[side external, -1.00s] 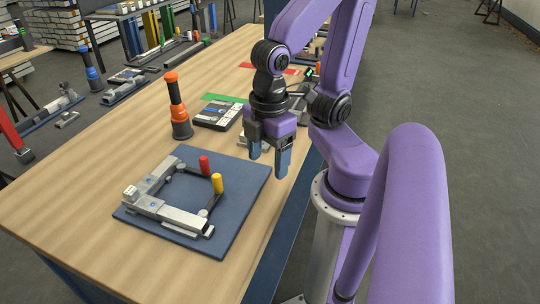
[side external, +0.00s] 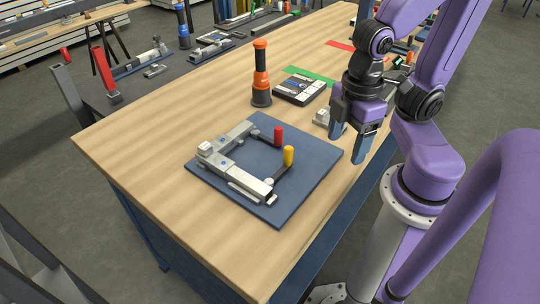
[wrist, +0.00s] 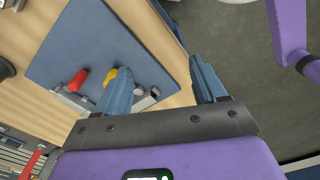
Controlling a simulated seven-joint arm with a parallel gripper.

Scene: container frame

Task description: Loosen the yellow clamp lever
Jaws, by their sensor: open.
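The yellow clamp lever (side external: 289,156) stands up from the near right part of a grey metal clamp frame (side external: 238,178). A red lever (side external: 278,135) stands just behind it. Both are on a blue board (side external: 315,168). My gripper (side external: 349,142) hangs above the board's right corner, to the right of the yellow lever and apart from it. In the wrist view, my gripper (wrist: 160,66) is open with nothing between its fingers. The left finger partly covers the yellow lever (wrist: 110,74) there, and the red lever (wrist: 77,80) shows to its left.
An orange and black post (side external: 261,80) stands behind the board, beside a black case (side external: 300,89). A small light grey block (side external: 323,117) sits close to my gripper. The wooden table (side external: 150,145) is clear left of the board. Its right edge runs under my gripper.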

